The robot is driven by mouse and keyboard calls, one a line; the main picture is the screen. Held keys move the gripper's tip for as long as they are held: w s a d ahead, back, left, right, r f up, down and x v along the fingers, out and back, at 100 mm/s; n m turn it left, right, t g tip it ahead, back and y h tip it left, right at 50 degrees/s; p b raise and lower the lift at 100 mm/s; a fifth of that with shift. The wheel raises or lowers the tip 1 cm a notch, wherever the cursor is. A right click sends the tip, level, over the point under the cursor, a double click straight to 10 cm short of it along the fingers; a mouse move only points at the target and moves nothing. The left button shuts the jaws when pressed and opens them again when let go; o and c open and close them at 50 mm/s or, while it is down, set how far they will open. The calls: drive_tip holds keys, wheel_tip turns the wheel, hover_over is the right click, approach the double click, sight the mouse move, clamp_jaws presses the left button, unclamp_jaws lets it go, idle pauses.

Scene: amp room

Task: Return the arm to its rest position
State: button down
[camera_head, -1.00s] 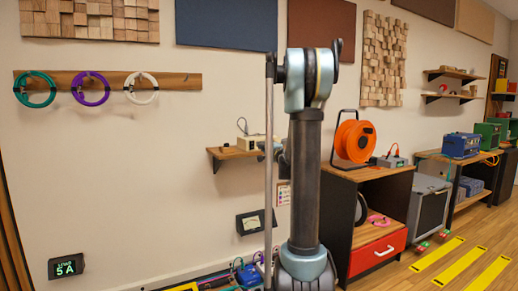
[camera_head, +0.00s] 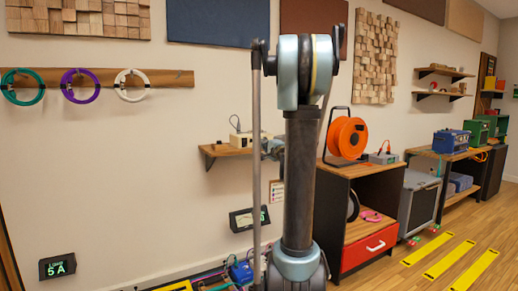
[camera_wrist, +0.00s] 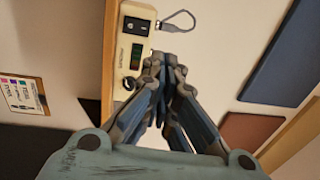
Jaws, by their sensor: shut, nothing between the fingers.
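My gripper (camera_wrist: 164,68) shows in the wrist view with its fingertips together and nothing between them. Beyond the fingertips is a cream box (camera_wrist: 129,58) with a black switch and a grey wire loop, on a wooden wall shelf. In the head view my arm stands upright in the middle of the picture. The same box (camera_head: 243,139) and shelf (camera_head: 222,150) show to the left of the arm. The gripper end is mostly hidden behind my arm there. I cannot tell from these views whether the gripper touches the box.
An orange cable reel (camera_head: 347,137) stands on a black and wood cabinet (camera_head: 375,167) with a red drawer, right of my arm. Coloured cable rings hang from a wall rail (camera_head: 165,78) at left. Open floor with yellow strips (camera_head: 428,249) lies at the lower right.

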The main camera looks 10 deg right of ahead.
drive_tip(key=s+a+f+n+g+y, duration=0.1)
drive_tip(key=s+a+f+n+g, duration=0.5)
drive_tip(key=s, duration=0.5)
drive_tip(key=s+a+f+n+g+y, duration=0.1)
drive_tip(key=s+a+f+n+g, duration=0.4)
drive_tip(key=s+a, duration=0.5)
drive_tip(key=s+d+f+n+g+h, duration=0.1)
drive_tip(key=s+d+f, duration=0.3)
drive_tip(key=s, duration=0.4)
drive_tip(key=s+d+f+n+g+h, duration=0.1)
drive_tip(key=s+d+f+g+h, duration=0.1)
drive_tip(key=s+f, duration=0.5)
drive_tip(key=s+d+f+n+g+h, duration=0.1)
drive_tip(key=s+d+f+h, duration=0.4)
drive_tip(key=s, duration=0.5)
drive_tip(key=shift+d+f+n+g, duration=0.35)
drive_tip(key=shift+f+g, duration=0.15)
drive_tip(key=shift+g, duration=0.1)
drive_tip(key=shift+w, duration=0.1)
drive_tip(key=shift+w+f, duration=0.2)
drive_tip(key=shift+w, duration=0.25)
